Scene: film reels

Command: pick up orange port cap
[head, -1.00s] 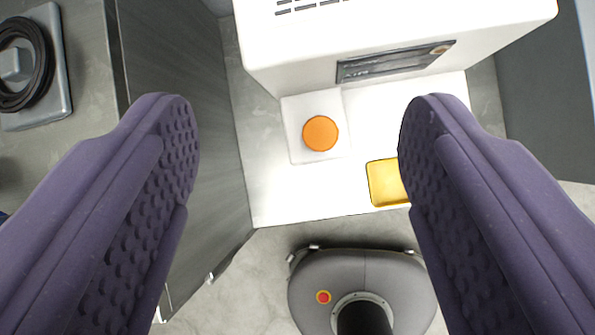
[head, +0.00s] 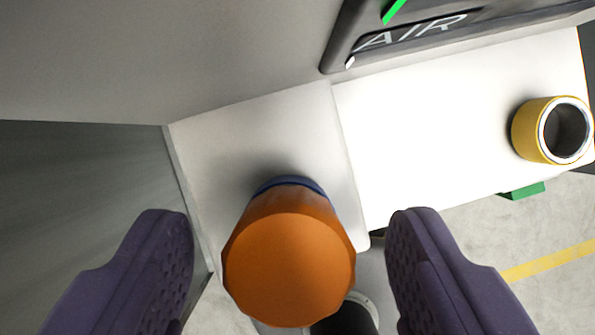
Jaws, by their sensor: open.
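The orange port cap (head: 288,268) stands in the lower middle of the head view, its round top facing the camera. A dark blue ring (head: 290,184) shows at its far lower edge. It stands on a white square plate (head: 255,135). My gripper (head: 290,240) is open, with one purple finger to the left of the cap and one to the right. Gaps show between the cap and both fingers. Nothing is held.
A dark panel marked AIR (head: 420,35) is at the upper right. A yellow ring with a dark hollow (head: 528,130) stands on the white surface (head: 430,130) at the right. A grey wall (head: 85,200) is close on the left.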

